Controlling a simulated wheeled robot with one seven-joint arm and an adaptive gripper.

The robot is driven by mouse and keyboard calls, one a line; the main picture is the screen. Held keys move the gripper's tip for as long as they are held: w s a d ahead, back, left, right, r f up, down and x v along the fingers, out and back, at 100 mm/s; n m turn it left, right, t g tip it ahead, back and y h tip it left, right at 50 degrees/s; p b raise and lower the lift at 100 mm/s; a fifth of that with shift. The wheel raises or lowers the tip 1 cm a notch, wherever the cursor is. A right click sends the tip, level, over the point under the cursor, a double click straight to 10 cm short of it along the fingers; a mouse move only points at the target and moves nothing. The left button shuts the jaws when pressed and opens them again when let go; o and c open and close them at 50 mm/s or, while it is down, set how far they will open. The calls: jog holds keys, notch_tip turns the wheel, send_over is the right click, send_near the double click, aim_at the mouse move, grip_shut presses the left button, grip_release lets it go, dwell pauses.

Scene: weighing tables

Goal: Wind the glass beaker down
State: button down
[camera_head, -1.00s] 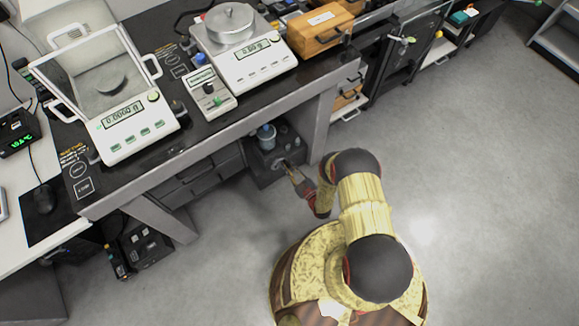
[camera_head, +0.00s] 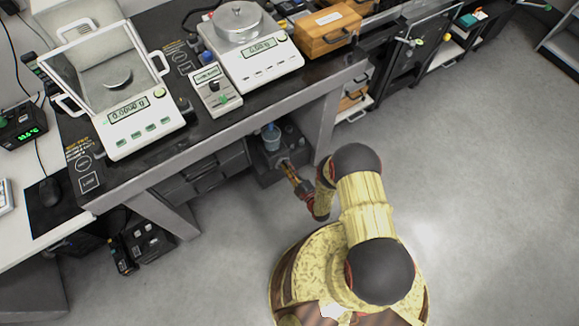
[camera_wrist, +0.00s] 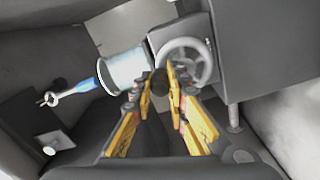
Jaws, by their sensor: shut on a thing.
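The glass beaker (camera_head: 270,137) stands on a dark box-like unit (camera_head: 264,177) under the table. In the wrist view the beaker (camera_wrist: 125,68) lies on its side in the picture, left of a grey spoked handwheel (camera_wrist: 207,62). The handwheel is on the face of the unit. My gripper (camera_wrist: 162,80) has yellow and black fingers, shut on a small dark knob (camera_wrist: 160,84) at the wheel's rim. In the head view my gripper (camera_head: 285,167) reaches the unit's front; the fingertips there are too small to make out.
The weighing table's front edge (camera_head: 215,135) is above and left of my gripper. A table leg (camera_head: 325,122) stands close on the right. Dark drawers (camera_head: 205,178) are left of the unit. The floor (camera_head: 470,190) to the right is clear.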

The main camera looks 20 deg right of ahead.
jog(key=shift+s+a+f+n, duration=0.1)
jog(key=shift+s+a+n, duration=0.1)
jog(key=shift+n, duration=0.3)
jog(key=c, duration=1.7)
grip_release()
jog(key=shift+w, duration=0.1)
jog(key=shift+v, duration=3.75)
